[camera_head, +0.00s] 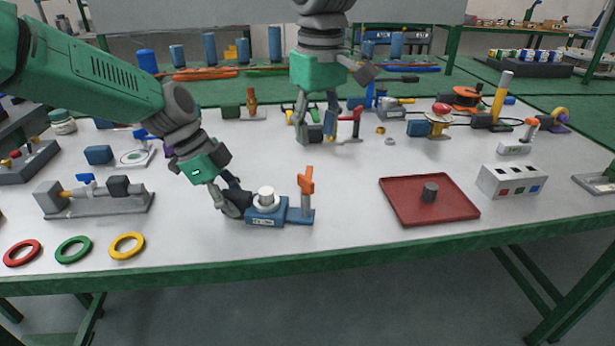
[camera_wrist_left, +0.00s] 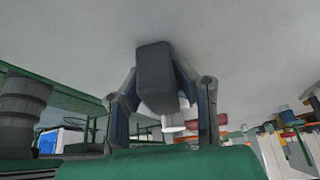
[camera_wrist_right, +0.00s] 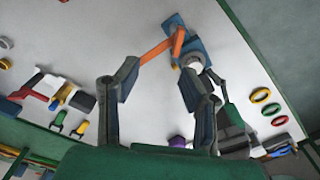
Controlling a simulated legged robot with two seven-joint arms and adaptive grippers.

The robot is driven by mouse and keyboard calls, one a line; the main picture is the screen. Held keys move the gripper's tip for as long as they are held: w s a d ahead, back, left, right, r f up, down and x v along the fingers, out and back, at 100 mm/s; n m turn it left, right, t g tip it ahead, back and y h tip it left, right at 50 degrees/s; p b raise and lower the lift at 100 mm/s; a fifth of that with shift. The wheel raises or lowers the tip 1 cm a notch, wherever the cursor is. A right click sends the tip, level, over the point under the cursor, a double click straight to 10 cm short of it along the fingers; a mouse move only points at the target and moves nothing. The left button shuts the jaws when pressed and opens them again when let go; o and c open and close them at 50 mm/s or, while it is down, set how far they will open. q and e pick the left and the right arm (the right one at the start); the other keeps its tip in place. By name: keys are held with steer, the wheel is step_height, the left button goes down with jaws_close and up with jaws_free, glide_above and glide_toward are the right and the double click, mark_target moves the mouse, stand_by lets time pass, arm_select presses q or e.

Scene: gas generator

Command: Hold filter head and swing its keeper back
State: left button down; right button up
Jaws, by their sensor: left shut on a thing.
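The filter head, a blue block (camera_head: 267,214) with a white round cap (camera_head: 265,194), sits near the table's front edge. Its orange keeper (camera_head: 306,184) stands upright at the right end. My left gripper (camera_head: 237,202) is shut on the filter head from the left; its contact is partly hidden. In the left wrist view a dark block (camera_wrist_left: 155,80) sits between its fingers, with a white part behind. My right gripper (camera_head: 318,122) is open and empty above the table, behind the filter head. In the right wrist view the keeper (camera_wrist_right: 162,50) lies beyond its parted fingers (camera_wrist_right: 156,78).
A red tray (camera_head: 400,205) with a grey cylinder is right of the filter head. A white button box (camera_head: 513,181) stands beyond it. Coloured rings (camera_head: 74,249) and a grey valve fixture (camera_head: 95,205) are at the left. Several small parts line the back.

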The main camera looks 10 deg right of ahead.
mark_target(306, 178)
steer(key=shift+s+a+f, duration=0.2)
steer(key=shift+s+a, duration=0.6)
steer(key=shift+a, duration=0.15)
steer(key=shift+s+a+f, duration=0.1)
steer(key=shift+f, duration=4.4)
jaws_close()
